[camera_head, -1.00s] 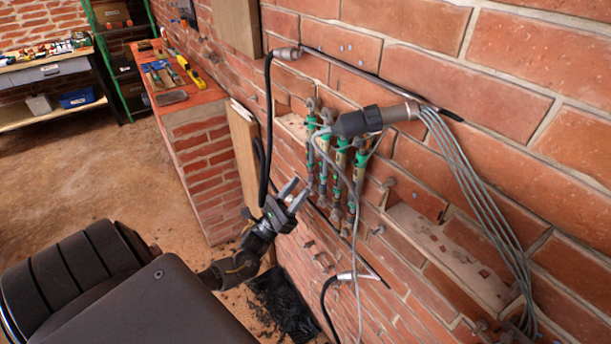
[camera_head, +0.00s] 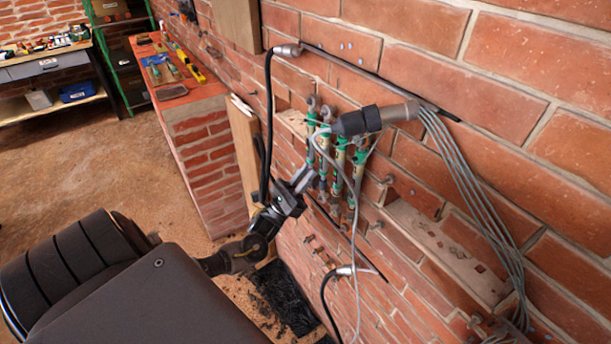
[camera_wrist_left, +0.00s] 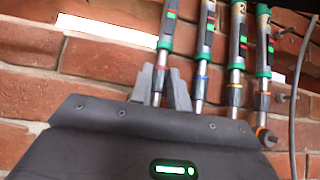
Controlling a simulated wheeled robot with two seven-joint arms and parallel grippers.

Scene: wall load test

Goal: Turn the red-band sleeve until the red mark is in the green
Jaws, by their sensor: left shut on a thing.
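Several upright green-and-metal cylinders hang side by side on the brick wall. The leftmost cylinder (camera_wrist_left: 168,38) has a red-band sleeve (camera_wrist_left: 160,69) low on it. In the head view my left gripper (camera_head: 302,180) is at the lower end of the left cylinder. My right gripper is not in view.
Neighbouring cylinders carry a blue band (camera_wrist_left: 201,77) and orange bands, close to the right. A dark cylindrical connector (camera_head: 358,121) with grey cables crosses in front of their upper parts. A black cable (camera_head: 268,120) hangs close left. A brick bench (camera_head: 195,130) with tools stands left.

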